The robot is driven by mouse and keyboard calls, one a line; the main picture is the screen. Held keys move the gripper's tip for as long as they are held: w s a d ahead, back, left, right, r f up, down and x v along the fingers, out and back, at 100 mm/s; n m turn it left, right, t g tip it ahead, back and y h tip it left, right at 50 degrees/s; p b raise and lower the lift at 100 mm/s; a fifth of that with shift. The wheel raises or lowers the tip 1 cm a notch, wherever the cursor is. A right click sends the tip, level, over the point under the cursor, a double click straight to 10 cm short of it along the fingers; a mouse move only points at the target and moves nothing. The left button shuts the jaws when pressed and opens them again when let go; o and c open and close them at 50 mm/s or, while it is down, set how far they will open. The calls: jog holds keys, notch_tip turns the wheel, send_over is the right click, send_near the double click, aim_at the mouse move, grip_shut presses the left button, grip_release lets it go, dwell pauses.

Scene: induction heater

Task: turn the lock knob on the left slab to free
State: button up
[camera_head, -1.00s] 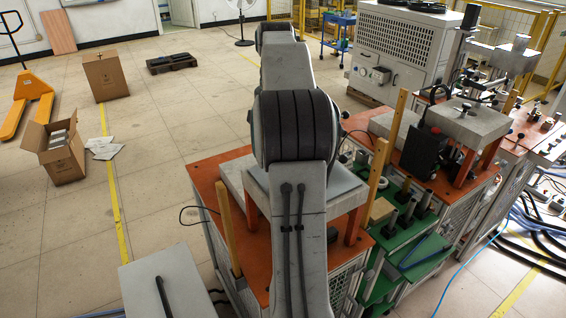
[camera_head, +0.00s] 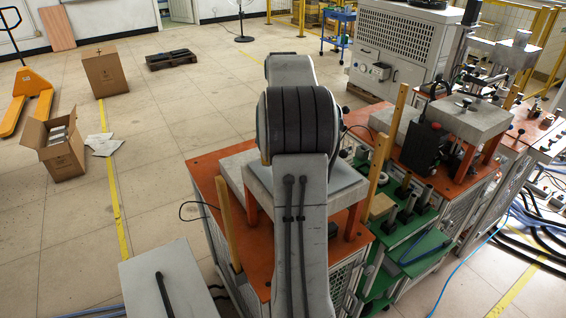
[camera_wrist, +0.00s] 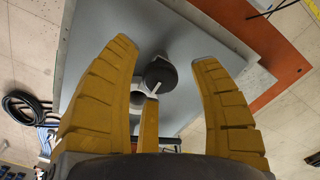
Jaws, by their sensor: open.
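My gripper (camera_wrist: 165,80) is open in the wrist view, with yellow fingers spread left and right and a shorter yellow finger at the lower middle. The dark round lock knob (camera_wrist: 160,73) with a pale pointer mark lies between the fingertips, beyond them; I see no clear contact. It sits on the grey left slab (camera_wrist: 190,25). In the head view my arm covers the knob and gripper, and only parts of the left slab (camera_head: 232,172) show beside it.
An orange-topped cabinet (camera_head: 205,165) carries the left slab, with wooden posts (camera_head: 228,225) beside it. Another slab (camera_head: 470,120) with fixtures stands to the right, past a green shelf (camera_head: 425,245). An open carton (camera_head: 62,150) stands on the floor at left.

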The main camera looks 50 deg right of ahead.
jog(key=shift+o, duration=0.2)
grip_shut()
dwell(0.5)
